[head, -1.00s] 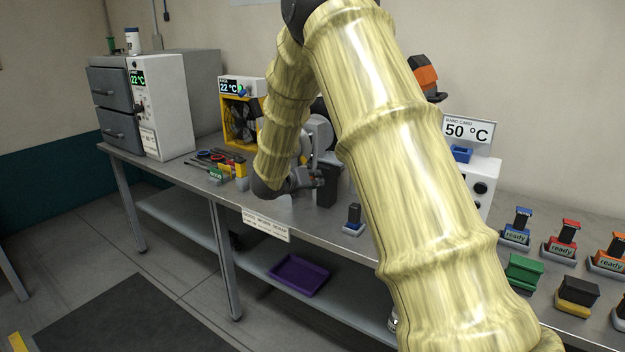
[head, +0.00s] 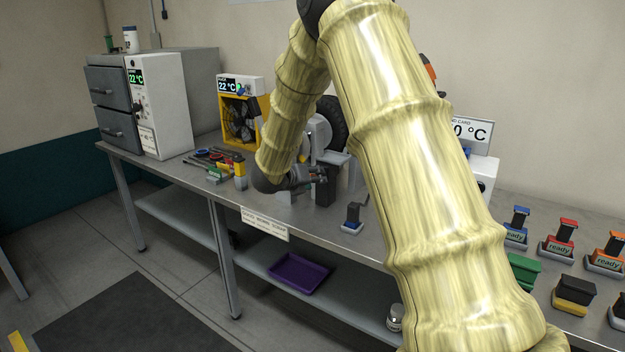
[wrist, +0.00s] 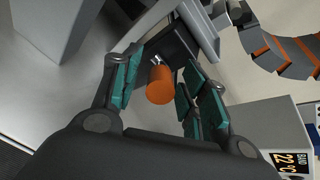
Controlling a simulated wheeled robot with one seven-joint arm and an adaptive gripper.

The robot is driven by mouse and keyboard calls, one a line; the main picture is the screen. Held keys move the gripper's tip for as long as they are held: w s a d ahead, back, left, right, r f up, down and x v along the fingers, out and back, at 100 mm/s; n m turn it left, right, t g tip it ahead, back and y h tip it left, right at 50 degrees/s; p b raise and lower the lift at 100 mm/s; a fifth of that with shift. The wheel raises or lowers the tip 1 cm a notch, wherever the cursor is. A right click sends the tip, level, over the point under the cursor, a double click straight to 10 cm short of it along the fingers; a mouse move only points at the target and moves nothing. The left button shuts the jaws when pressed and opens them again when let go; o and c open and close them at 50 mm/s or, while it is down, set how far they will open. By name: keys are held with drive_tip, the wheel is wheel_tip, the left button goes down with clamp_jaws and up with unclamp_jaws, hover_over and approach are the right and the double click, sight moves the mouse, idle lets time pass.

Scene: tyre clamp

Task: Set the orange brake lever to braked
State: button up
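The orange brake lever (wrist: 160,85) shows in the wrist view as a rounded orange knob on a short metal stem. It lies between the two fingers of my gripper (wrist: 158,88), which stand apart with teal pads. A gap shows on both sides of the knob, so the fingers are open around it. In the head view my gripper (head: 308,177) is beside a dark upright block (head: 326,186) on the bench, below the tyre (head: 333,122). The lever is hidden there.
An oven (head: 150,105) stands far left. Several coloured blocks on bases are at right.

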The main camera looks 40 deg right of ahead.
drive_tip(key=v, duration=1.2)
idle(0.5)
drive_tip(key=s+a+f+n+t+y+p, duration=0.15)
drive_tip(key=s+a+f+n, duration=0.25)
drive_tip(key=f+n, duration=0.55)
drive_tip(key=s+a+f+n+y+p, duration=0.3)
drive_tip(key=s+a+f+n, duration=0.2)
drive_tip(key=f+n, duration=0.45)
drive_tip(key=s+a+f+n+t+y+p, duration=0.15)
drive_tip(key=s+a+f+n, duration=0.25)
drive_tip(key=f+n, duration=0.5)
drive_tip(key=s+a+f+n+g+y+p, duration=0.1)
drive_tip(key=s+a+f+n, duration=0.3)
drive_tip(key=s, duration=0.6)
drive_tip(key=s+a+f+n+g+y+p, duration=0.1)
drive_tip(key=s+a+f+n+g+y, duration=0.2)
drive_tip(key=s, duration=0.8)
drive_tip(key=s+a+f+n+g+y+p, duration=0.2)
drive_tip(key=s+a+f+n, duration=0.3)
drive_tip(key=s+n, duration=0.3)
drive_tip(key=s+f+g, duration=0.1)
drive_tip(key=s, duration=0.2)
drive_tip(key=shift+a+f+y, duration=0.25)
drive_tip(key=shift+a+y, duration=0.05)
drive_tip(key=shift+a, duration=0.05)
